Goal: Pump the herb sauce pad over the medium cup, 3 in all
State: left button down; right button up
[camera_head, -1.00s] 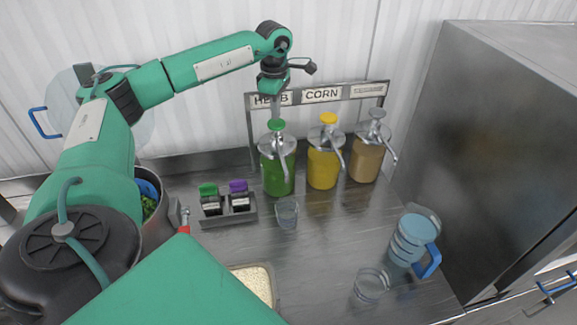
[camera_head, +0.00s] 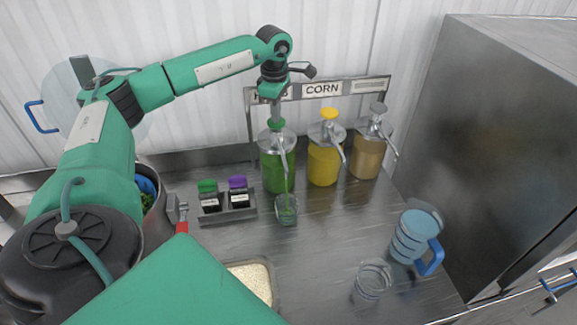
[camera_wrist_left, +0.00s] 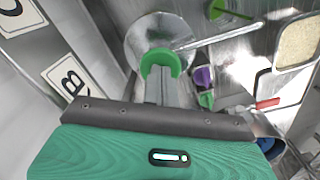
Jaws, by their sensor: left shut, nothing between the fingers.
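The green herb pump pad (camera_head: 277,124) tops the jar of green sauce (camera_head: 278,174) at the back. My left gripper (camera_head: 275,112) is shut and empty, pointing down with its fingertips on the pad. The wrist view shows the fingers (camera_wrist_left: 160,88) against the green pad (camera_wrist_left: 160,58). A thin green stream falls from the spout into a clear cup (camera_head: 286,211) with some green in it. This cup also shows in the wrist view (camera_wrist_left: 218,9). Another clear cup (camera_head: 372,282) stands at the front right. My right gripper is not in view.
A yellow corn jar (camera_head: 323,165) and a brown sauce jar (camera_head: 366,160) stand to the right. Two small shakers, green-topped (camera_head: 208,196) and purple-topped (camera_head: 239,192), sit left of the cup. A blue-handled jug (camera_head: 410,235) stands near the steel cabinet (camera_head: 480,150).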

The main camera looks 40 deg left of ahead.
pick_arm(q)
jog(key=shift+f, duration=0.65)
jog(key=shift+r, duration=0.1)
jog(key=shift+r+p, duration=0.8)
jog(key=shift+r, duration=1.05)
jog(key=shift+f, duration=0.1)
